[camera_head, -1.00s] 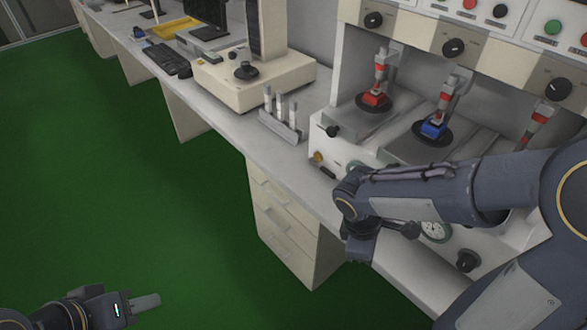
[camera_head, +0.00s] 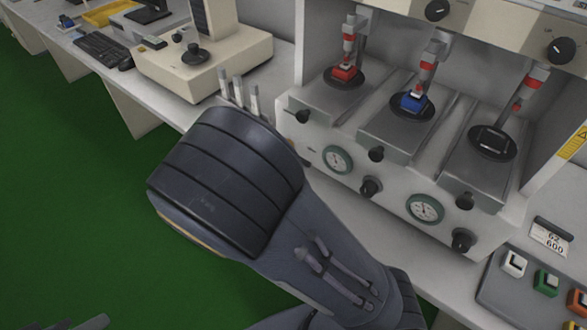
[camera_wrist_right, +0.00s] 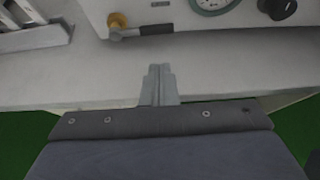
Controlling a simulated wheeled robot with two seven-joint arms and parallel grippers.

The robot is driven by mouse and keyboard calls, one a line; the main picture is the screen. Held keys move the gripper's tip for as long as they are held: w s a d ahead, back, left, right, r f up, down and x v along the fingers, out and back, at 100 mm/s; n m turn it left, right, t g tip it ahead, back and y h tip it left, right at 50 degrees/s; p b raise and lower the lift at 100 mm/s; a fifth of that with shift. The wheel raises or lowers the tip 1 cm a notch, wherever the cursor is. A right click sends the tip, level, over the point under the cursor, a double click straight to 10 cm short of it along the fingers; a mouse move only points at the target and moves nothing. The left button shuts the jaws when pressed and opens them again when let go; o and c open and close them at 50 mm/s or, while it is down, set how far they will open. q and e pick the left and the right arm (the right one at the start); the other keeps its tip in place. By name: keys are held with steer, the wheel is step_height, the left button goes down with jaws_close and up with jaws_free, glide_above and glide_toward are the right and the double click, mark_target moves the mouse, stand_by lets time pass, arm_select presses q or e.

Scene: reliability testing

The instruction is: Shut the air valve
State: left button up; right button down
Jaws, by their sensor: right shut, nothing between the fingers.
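The air valve appears to be the brass fitting (camera_wrist_right: 118,20) with a dark lever (camera_wrist_right: 156,30) on the white machine front, at the top of the right wrist view. The lever lies nearly level, pointing right from the fitting. My right gripper (camera_wrist_right: 160,72) is shut and empty, in front of the bench edge, below the lever and apart from it in that view. In the head view my right arm hides this gripper and most or all of the valve. Only a sliver of my left gripper (camera_head: 88,323) shows at the bottom left; its jaws cannot be read.
The testing machine carries round gauges (camera_head: 337,159), several black knobs (camera_head: 376,154) and red and blue clamped samples (camera_head: 413,101). A button panel (camera_head: 520,285) is at lower right. Green floor (camera_head: 70,220) is open at left.

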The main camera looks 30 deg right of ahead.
steer(key=b+x, duration=0.1)
steer(key=x, duration=0.9)
steer(key=shift+s+r+n+g+p, duration=0.1)
steer(key=shift+r+n+g+p, duration=0.4)
steer(key=shift+p, duration=0.95)
steer(key=r+n+g+h+p, duration=0.1)
steer(key=r+p, duration=0.1)
steer(key=p, duration=0.2)
steer(key=r+n+g+h+p, duration=0.1)
steer(key=n+p, duration=0.1)
steer(key=p, duration=0.3)
steer(key=shift+w+a+r+g, duration=0.1)
steer(key=shift+w+r+g, duration=0.2)
steer(key=shift+w+r, duration=0.1)
steer(key=w+a+r+n+g+h+p, duration=0.1)
steer(key=w+a+r+n+g+h, duration=0.1)
steer(key=w+r+n+g, duration=0.1)
steer(key=shift+w+n+h+p, duration=0.3)
steer(key=shift+w+n+h, duration=0.1)
steer(key=shift+w+n, duration=0.55)
steer(key=shift+w+a+r, duration=0.1)
steer(key=shift+w+r, duration=0.05)
steer(key=shift+a, duration=0.1)
